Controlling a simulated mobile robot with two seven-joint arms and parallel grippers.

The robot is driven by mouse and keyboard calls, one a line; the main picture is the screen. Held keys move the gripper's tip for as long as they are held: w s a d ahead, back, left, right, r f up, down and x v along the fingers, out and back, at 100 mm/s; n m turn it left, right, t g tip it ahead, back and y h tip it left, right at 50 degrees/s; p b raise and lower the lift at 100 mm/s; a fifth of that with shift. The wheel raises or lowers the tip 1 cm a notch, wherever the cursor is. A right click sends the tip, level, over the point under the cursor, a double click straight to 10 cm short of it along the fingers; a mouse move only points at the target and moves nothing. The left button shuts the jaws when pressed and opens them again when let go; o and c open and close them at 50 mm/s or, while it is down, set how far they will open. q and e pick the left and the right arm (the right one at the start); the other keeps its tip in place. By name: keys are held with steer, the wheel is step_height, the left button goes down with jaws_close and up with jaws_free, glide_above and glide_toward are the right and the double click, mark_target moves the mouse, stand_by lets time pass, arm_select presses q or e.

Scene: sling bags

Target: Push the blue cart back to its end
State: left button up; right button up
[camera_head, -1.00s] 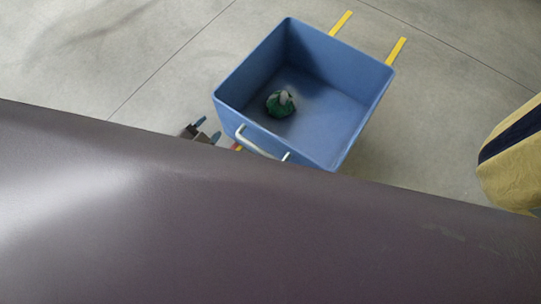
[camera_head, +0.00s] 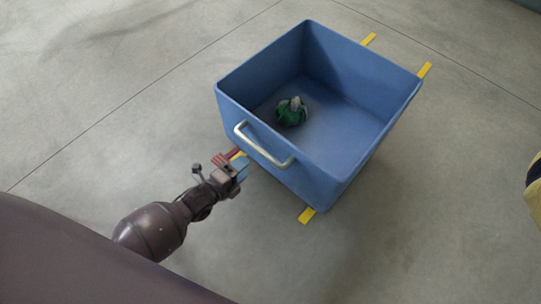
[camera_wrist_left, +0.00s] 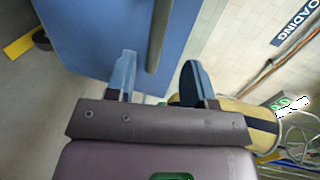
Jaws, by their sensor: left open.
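The blue cart (camera_head: 290,175) is an open box with a pale metal handle (camera_head: 263,148) on its near left side. A green and grey bundle (camera_head: 292,111) lies inside it. My left gripper (camera_head: 240,168) is open just left of and below the handle, close to the cart's wall. In the left wrist view the open fingers (camera_wrist_left: 158,80) point at the cart's blue wall (camera_wrist_left: 90,35), with the handle (camera_wrist_left: 158,40) running between and beyond them. I cannot tell if a finger touches the cart. My right gripper is not in view.
Yellow floor strips (camera_head: 307,215) show at the near and far sides of the cart. A yellow and navy bag (camera_head: 535,185) is at the right edge. It also shows in the left wrist view (camera_wrist_left: 245,118). The grey floor around the cart is mostly clear.

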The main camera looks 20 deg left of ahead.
mark_target(262, 154)
arm_select(q)
steer(key=b+x, duration=0.1)
steer(key=x, duration=0.2)
steer(key=b+x, duration=0.1)
steer(key=x, duration=0.2)
steer(key=b+x, duration=0.1)
steer(key=x, duration=0.2)
steer(key=shift+s+f, duration=0.1)
steer(key=shift+f, duration=0.15)
steer(key=shift+r+x, duration=0.2)
steer(key=shift+x, duration=0.85)
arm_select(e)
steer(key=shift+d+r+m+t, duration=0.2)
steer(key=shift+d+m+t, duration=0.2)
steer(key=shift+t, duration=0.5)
arm_select(q)
jaws_close()
